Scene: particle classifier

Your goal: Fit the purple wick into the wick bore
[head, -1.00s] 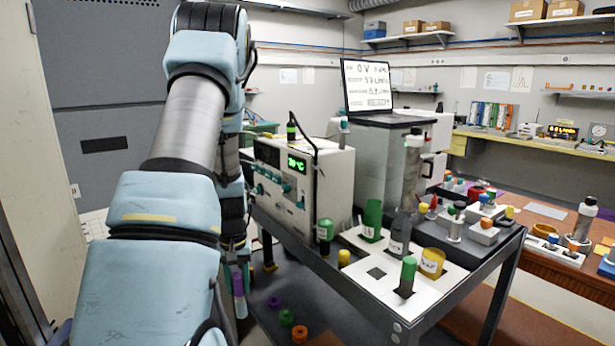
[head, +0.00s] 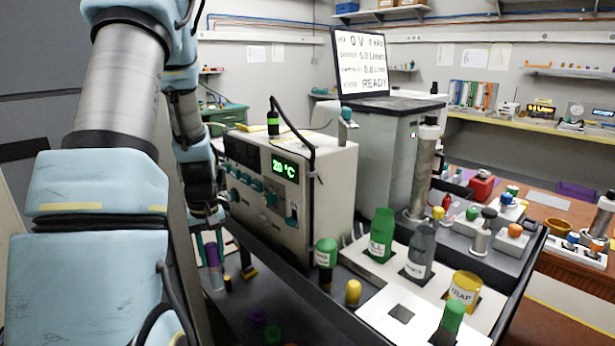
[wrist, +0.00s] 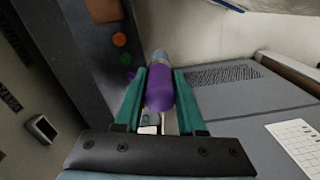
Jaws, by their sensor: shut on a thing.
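The purple wick (head: 212,255) hangs upright from my gripper (head: 210,234) in the head view, with its pale lower end pointing down. In the wrist view, the two teal fingers of my gripper (wrist: 160,72) are shut on the purple wick (wrist: 160,92), whose pale grey end points away from me. I cannot tell which opening is the wick bore. A tall grey metal cylinder (head: 423,170) stands on the cart, and a square dark hole (head: 400,314) shows in a white plate.
The temperature box (head: 290,190) stands beside my arm, with a cable over it. Green, grey and yellow containers stand on the cart's white plates (head: 365,250). A brown workbench (head: 560,255) is at the right.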

